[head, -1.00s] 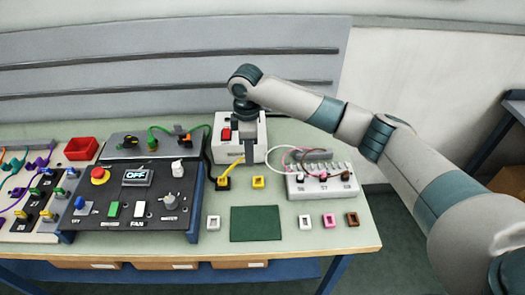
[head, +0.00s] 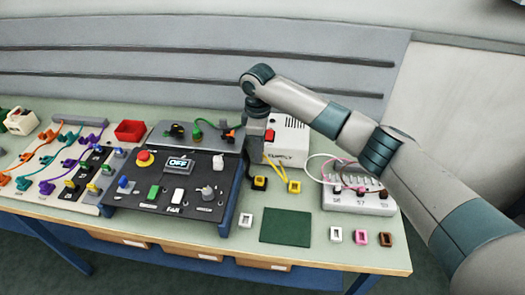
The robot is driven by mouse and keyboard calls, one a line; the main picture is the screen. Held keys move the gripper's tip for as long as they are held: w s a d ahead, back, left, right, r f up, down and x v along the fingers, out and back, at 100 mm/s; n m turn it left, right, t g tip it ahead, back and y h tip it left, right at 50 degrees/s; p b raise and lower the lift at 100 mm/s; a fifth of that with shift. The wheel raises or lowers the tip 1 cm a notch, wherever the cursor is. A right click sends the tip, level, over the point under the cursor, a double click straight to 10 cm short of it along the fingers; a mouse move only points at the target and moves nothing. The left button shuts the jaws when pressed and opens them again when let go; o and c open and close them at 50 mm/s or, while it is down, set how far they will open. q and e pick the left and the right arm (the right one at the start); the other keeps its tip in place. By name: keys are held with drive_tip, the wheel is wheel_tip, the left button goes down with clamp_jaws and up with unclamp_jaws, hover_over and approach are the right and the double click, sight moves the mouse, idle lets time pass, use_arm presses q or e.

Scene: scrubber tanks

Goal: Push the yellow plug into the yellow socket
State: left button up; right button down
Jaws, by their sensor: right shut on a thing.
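My right gripper (head: 256,158) points down at the left front of the white supply box. It is shut on the yellow plug, which is mostly hidden by the fingers. A yellow cable (head: 279,168) slants from beside the gripper down to the right. Two small square yellow pieces are on the table in front of the box. The left one (head: 260,184) has a dark body and sits just below the gripper; the right one (head: 295,187) is plain yellow, near the cable's lower end. I cannot tell which is the socket. My left gripper is not in view.
The white supply box (head: 289,141) stands behind the gripper. A dark control panel (head: 172,180) is close on the left. A terminal block (head: 358,199) with pink and white wires stands on the right. A green mat (head: 286,226) lies in front.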

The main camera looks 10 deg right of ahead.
drive_tip(key=shift+p, duration=0.6)
drive_tip(key=shift+f, duration=0.1)
drive_tip(key=shift+f+b, duration=1.2)
drive_tip(key=shift+f, duration=2.55)
drive_tip(key=shift+p, duration=0.8)
drive_tip(key=shift+s+f+b, duration=0.1)
drive_tip(key=shift+f+b, duration=0.4)
drive_tip(key=shift+f, duration=0.5)
drive_tip(key=c, duration=1)
unclamp_jaws()
drive_tip(key=shift+c, duration=0.2)
